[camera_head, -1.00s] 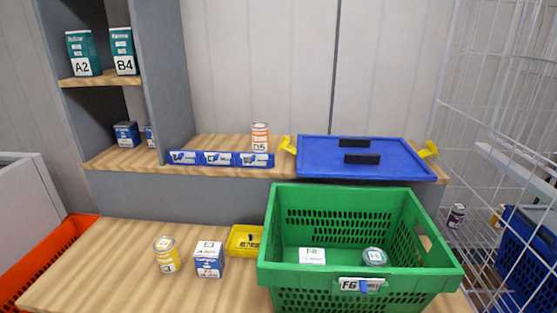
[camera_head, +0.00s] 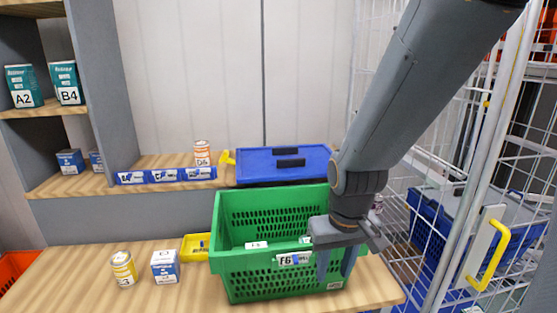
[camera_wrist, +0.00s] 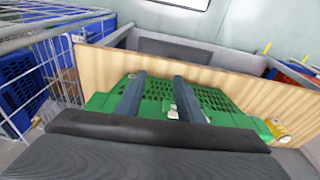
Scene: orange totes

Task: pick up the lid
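The blue lid (camera_head: 262,174) lies flat on the raised wooden shelf behind the green crate. It has two black handles on top and a yellow clip (camera_head: 228,157) at its left end. Its right end is hidden behind my arm. My gripper (camera_head: 337,265) points down in front of the right part of the green crate, apart from the lid and lower than it. Its two fingers are spread with nothing between them. They also show apart in the wrist view (camera_wrist: 159,98), over the green crate. I cannot make out the lid in the wrist view.
The green crate (camera_head: 245,275) stands on the lower wooden counter (camera_head: 70,275). A yellow can (camera_head: 123,268), a blue-white box (camera_head: 165,266) and a yellow bin (camera_head: 195,247) stand left of it. An orange-white can (camera_head: 202,153) stands left of the lid. A wire cage (camera_head: 400,205) borders the right.

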